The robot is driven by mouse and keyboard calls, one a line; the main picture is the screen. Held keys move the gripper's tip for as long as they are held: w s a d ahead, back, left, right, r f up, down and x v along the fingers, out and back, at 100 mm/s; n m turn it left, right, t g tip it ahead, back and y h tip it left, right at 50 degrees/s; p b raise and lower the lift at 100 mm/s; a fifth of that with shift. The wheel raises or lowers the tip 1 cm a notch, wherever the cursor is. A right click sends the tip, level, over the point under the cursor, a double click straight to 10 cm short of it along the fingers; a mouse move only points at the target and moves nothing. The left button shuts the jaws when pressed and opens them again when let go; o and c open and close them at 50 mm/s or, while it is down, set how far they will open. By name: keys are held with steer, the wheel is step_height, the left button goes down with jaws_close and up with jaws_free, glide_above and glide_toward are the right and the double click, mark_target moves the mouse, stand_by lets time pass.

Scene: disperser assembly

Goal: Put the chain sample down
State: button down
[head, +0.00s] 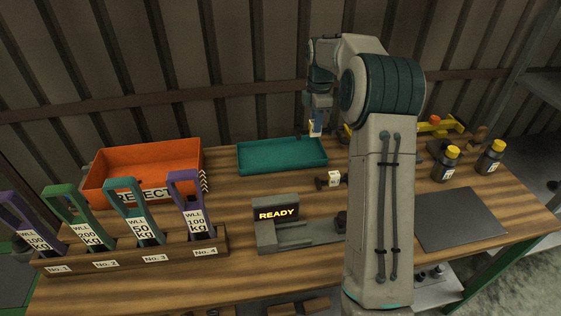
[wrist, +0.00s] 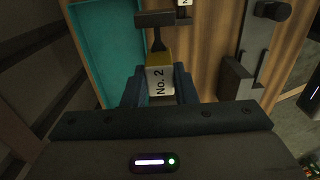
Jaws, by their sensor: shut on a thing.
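My gripper (wrist: 160,88) is shut on a chain sample (wrist: 158,80) with a white "No. 2" tag, a yellow part and a dark T-shaped end. In the head view my gripper (head: 315,122) holds the sample (head: 315,129) in the air near the back right of the teal tray (head: 282,166). The teal tray is empty where it shows, and it also shows in the wrist view (wrist: 105,45), left of the held sample. Another dark sample with a white tag (head: 334,179) lies on the table just right of the tray's front.
An orange reject bin (head: 143,168) stands left of the tray. A rack (head: 130,259) with several tagged handles is at front left. A grey mat (head: 460,218) and yellow-capped bottles (head: 446,165) are at right.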

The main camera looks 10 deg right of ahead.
step_height(320, 180, down, 6)
steer(key=b, duration=0.5)
steer(key=shift+a+f, duration=0.1)
steer(key=p, duration=0.3)
glide_above(282, 162)
step_height(282, 162, down, 7)
steer(key=shift+w+r, duration=0.1)
steer(key=shift+f, duration=2)
steer(key=shift+f, duration=0.1)
steer(key=c, duration=1.2)
jaws_free()
steer(key=shift+f, duration=0.1)
steer(key=shift+o, duration=0.2)
